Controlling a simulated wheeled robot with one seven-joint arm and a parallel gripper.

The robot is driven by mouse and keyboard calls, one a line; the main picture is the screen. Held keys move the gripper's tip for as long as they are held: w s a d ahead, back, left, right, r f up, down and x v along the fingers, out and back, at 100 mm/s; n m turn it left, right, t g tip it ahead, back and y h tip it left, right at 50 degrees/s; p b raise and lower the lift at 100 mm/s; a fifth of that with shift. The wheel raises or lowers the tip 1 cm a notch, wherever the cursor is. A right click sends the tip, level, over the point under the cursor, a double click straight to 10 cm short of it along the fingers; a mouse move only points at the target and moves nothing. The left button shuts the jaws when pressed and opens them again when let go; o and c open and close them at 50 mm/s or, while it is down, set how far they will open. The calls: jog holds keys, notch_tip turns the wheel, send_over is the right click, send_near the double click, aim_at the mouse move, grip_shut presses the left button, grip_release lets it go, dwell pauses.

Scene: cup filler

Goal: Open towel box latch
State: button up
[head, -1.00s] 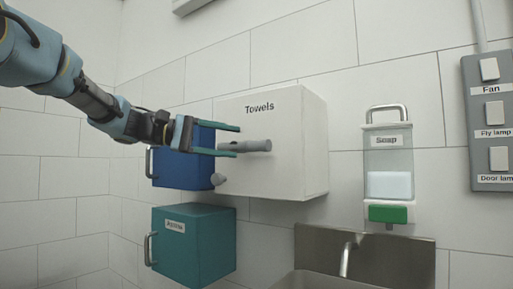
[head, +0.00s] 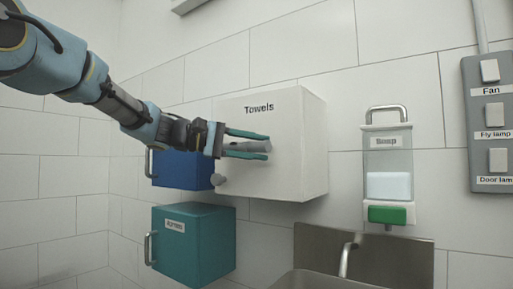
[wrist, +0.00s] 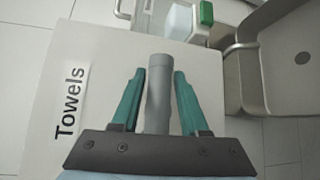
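The white towel box (head: 300,150), labelled "Towels", is fixed on the wall in the middle of the head view. It also fills much of the wrist view (wrist: 95,75). Its latch is a grey, rod-like handle (head: 236,148) on the front face; the wrist view shows this handle (wrist: 158,95) lying lengthwise between my two teal fingers. My gripper (head: 268,145) is open around the latch, one finger on each side. In the wrist view a narrow gap shows between each finger (wrist: 159,75) and the handle.
A blue box (head: 182,170) is behind and left of my gripper, with a teal box (head: 195,245) below. A soap dispenser (head: 388,180), a sink (head: 345,265) and a switch panel (head: 488,125) are to the right. Bare wall lies between towel box and dispenser.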

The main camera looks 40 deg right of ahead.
grip_shut()
dwell(1.0)
